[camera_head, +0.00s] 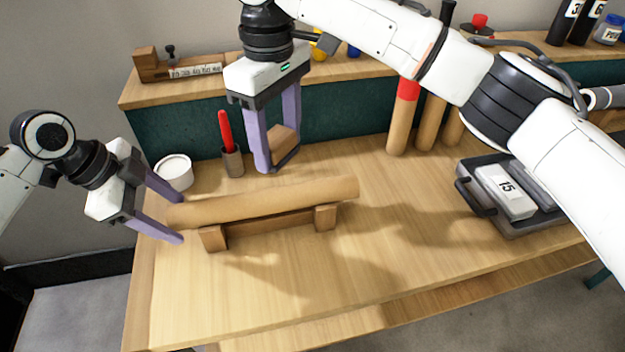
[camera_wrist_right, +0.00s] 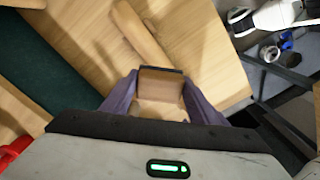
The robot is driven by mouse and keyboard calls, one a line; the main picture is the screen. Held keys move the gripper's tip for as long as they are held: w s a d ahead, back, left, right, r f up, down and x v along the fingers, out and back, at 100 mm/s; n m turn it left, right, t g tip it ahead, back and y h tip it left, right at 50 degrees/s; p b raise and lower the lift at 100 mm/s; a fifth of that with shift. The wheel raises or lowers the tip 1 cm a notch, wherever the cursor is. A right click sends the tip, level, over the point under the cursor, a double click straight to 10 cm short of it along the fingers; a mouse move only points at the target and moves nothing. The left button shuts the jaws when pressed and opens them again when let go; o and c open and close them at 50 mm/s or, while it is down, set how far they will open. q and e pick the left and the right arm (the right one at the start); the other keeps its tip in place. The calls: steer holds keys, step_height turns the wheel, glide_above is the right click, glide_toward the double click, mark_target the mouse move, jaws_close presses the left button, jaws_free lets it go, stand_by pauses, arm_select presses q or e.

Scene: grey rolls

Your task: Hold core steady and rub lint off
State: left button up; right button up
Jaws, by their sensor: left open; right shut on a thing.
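The core, a tan roll (camera_head: 265,199), lies level across a brown wooden cradle (camera_head: 270,230) on the bench. It also shows in the right wrist view (camera_wrist_right: 141,37). My left gripper (camera_head: 180,219) is open at the core's left end, one finger on its far side and one on its near side; I cannot tell if they touch it. My right gripper (camera_head: 279,160) is shut on a brown block with a dark edge (camera_head: 283,143), above and behind the core. The block also shows between the fingers in the right wrist view (camera_wrist_right: 160,84). No lint can be made out.
A white tub (camera_head: 174,172) and a cup (camera_head: 232,162) with a red-handled tool (camera_head: 225,131) stand behind the core. Upright rolls (camera_head: 403,125) stand at the back. A grey tray (camera_head: 510,215) with a block marked 15 is at right. The front bench is clear.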

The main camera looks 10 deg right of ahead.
arm_select(q)
steer(key=v, duration=1.2)
